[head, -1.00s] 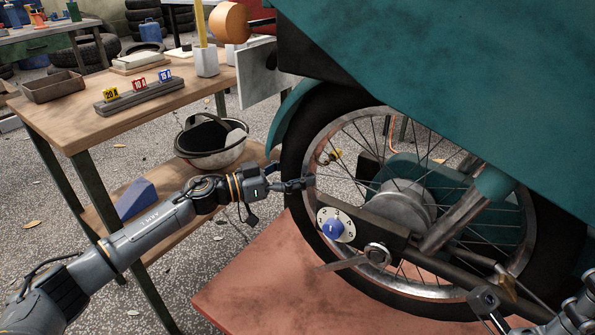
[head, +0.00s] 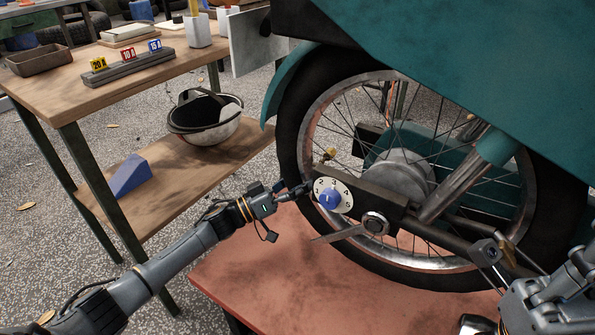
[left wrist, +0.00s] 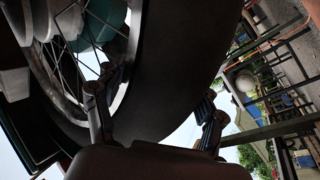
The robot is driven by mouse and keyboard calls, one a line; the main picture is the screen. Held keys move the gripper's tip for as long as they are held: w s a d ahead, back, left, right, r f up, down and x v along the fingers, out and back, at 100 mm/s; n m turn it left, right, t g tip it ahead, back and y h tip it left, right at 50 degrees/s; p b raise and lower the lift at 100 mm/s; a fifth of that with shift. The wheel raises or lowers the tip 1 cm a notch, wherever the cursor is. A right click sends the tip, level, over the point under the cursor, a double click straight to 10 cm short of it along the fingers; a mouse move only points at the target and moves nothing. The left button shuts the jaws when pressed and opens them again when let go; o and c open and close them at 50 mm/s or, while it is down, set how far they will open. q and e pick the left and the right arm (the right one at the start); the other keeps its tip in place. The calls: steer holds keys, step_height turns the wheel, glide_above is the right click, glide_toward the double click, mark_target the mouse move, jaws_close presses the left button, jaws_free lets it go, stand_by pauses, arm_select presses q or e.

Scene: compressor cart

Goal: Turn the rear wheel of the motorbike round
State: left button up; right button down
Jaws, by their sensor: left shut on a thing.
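The motorbike's rear wheel has a black tyre (head: 292,130), a worn metal rim with spokes and a grey hub (head: 403,178). A small yellow piece (head: 329,155) sits at the rim's left inner side. My left gripper (head: 305,188) is at the left side of the wheel, shut on the tyre and rim. In the left wrist view its fingers (left wrist: 155,110) lie on either side of the tyre (left wrist: 175,70), one by the spokes. Part of my right gripper (head: 490,250) shows at the lower right, in front of the wheel; its jaws are unclear.
A dial with a blue knob (head: 331,199) and a bar-like lever (head: 340,234) stand close to my left gripper. The bike is above a reddish platform (head: 270,265). A wooden workbench (head: 80,95) at left holds a tray; its lower shelf carries a bowl-like helmet (head: 205,125) and blue wedge (head: 130,175).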

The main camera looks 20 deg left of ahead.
mark_target(310, 194)
arm_select(q)
steer(key=shift+d+f+n+t+b, duration=0.3)
steer(key=shift+d+f+n+t, duration=0.15)
steer(key=shift+f+n, duration=0.35)
steer(key=shift+d+f+n+t+b, duration=0.3)
steer(key=shift+d+f+n, duration=0.25)
steer(key=shift+f, duration=0.35)
steer(key=o, duration=1.3)
steer(key=shift+c, duration=0.2)
steer(key=shift+o, duration=1.4)
steer(key=shift+w+d+f, duration=0.15)
steer(key=shift+d+f, duration=0.05)
steer(key=shift+d, duration=0.05)
steer(key=v, duration=1.2)
